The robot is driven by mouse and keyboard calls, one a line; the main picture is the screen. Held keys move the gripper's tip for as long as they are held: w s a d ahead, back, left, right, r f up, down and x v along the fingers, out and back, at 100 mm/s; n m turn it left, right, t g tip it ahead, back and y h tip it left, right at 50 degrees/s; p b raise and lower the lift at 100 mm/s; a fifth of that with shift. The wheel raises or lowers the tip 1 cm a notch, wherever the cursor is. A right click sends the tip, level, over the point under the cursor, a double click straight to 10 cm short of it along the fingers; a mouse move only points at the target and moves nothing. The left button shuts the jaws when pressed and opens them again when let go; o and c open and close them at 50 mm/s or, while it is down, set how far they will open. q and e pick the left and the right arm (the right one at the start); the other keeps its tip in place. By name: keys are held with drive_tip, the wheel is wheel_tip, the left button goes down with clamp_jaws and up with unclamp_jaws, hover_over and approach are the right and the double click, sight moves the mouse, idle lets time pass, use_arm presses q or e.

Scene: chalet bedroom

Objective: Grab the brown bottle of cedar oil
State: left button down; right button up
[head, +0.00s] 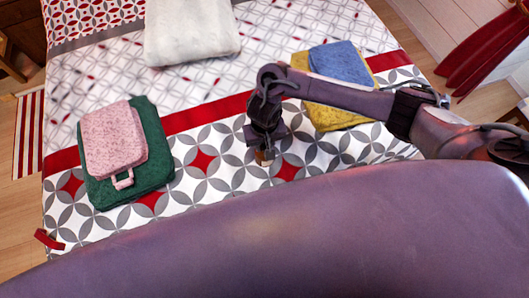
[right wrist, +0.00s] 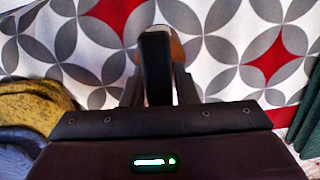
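The brown bottle (head: 265,158) stands on the patterned bedspread, mostly covered by my right gripper (head: 264,147) in the head view. In the right wrist view the bottle's long black cap (right wrist: 155,68) points at the camera, with a sliver of brown (right wrist: 177,48) beside it. My right gripper (right wrist: 158,88) points down with one finger on each side of the bottle. The fingers are close to it, but I cannot tell whether they press on it. The label is not readable. My left gripper is not in view.
Pink cloth (head: 112,138) lies on a folded green towel (head: 158,165) at the left of the bed. Blue (head: 342,63) and yellow (head: 335,117) folded towels lie under and behind my right arm. A white folded blanket (head: 190,30) is farther back. The bedspread around the bottle is clear.

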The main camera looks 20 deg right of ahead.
drive_tip(key=shift+s+f, duration=0.15)
drive_tip(key=shift+s, duration=0.05)
clamp_jaws()
